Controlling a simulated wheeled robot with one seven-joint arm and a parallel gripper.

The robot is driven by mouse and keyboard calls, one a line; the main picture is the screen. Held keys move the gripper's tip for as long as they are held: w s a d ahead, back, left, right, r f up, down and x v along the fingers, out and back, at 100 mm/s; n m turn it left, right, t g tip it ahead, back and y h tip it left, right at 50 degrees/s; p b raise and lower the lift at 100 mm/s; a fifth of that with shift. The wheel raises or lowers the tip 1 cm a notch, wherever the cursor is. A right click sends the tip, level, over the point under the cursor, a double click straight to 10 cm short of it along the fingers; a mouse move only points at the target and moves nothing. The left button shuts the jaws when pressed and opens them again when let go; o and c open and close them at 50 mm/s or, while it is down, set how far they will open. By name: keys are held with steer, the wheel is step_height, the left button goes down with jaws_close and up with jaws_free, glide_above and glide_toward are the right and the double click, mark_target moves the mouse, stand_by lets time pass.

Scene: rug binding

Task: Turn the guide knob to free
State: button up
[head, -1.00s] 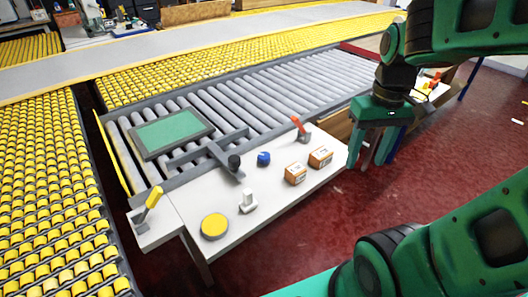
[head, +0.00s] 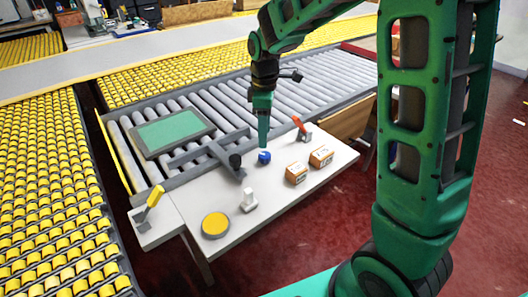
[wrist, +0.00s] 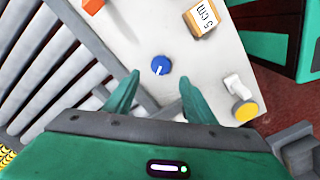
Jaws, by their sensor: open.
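A small blue knob (head: 264,158) sits on the white worktop (head: 285,196). In the wrist view the blue knob (wrist: 162,66) shows a short white pointer line; no readable label shows around it. A black knob (head: 235,161) stands on the grey guide bar (head: 221,155) to its left. I cannot tell from any label which one is the guide knob. My gripper (head: 264,144) points down just above the blue knob. In the wrist view my gripper (wrist: 158,98) is open and empty, with the blue knob beyond the gap between its fingertips.
Two orange-brown boxes (head: 297,173) (head: 321,157), a red-handled lever (head: 299,123), a white switch (head: 248,200) and a yellow button (head: 215,224) stand around the worktop. A yellow lever (head: 153,198) is at the left. The roller conveyor (head: 300,88) with a green panel (head: 170,129) lies behind.

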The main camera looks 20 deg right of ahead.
mark_target(265, 154)
step_height(265, 154, down, 8)
steer(key=shift+f, duration=0.15)
steer(key=shift+c, duration=0.3)
steer(key=c, duration=1)
steer(key=shift+d, duration=0.15)
